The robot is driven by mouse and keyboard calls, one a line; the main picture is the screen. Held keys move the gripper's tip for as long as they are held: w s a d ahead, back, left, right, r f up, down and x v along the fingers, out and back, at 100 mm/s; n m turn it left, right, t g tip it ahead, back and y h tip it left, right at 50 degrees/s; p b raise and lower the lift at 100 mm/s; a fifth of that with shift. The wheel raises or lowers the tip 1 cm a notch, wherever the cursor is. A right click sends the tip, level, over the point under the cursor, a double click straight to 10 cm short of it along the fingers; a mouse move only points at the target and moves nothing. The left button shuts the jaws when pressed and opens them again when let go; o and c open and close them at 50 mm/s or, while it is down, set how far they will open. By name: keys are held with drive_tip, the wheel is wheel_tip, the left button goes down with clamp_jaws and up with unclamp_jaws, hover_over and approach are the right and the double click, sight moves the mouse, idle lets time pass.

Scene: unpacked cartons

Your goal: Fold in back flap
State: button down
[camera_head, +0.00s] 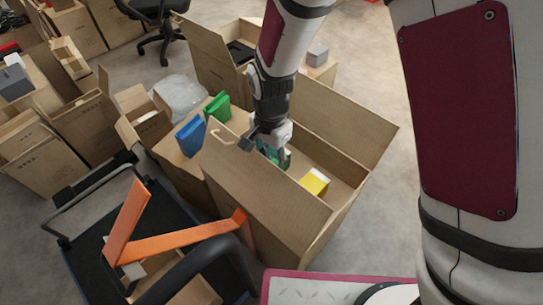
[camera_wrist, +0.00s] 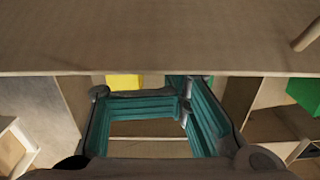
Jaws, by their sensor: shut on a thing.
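The large open carton (camera_head: 262,205) stands in the middle of the head view. Its near long side and flap rise tall on the side facing me. A wide flap (camera_head: 345,115) stands up and leans outward on the far side. My gripper (camera_head: 270,150) is low over the opening, close behind the near panel's top edge. In the wrist view a cardboard panel (camera_wrist: 150,40) spans the top. A yellow item (camera_head: 315,181) lies inside the carton, also in the wrist view (camera_wrist: 124,81).
Other open cartons (camera_head: 90,125) crowd the left and back. A black cart with orange strips (camera_head: 165,242) is at front left. Floor (camera_head: 365,75) is clear at right.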

drive_tip(key=c, duration=2.4)
unclamp_jaws()
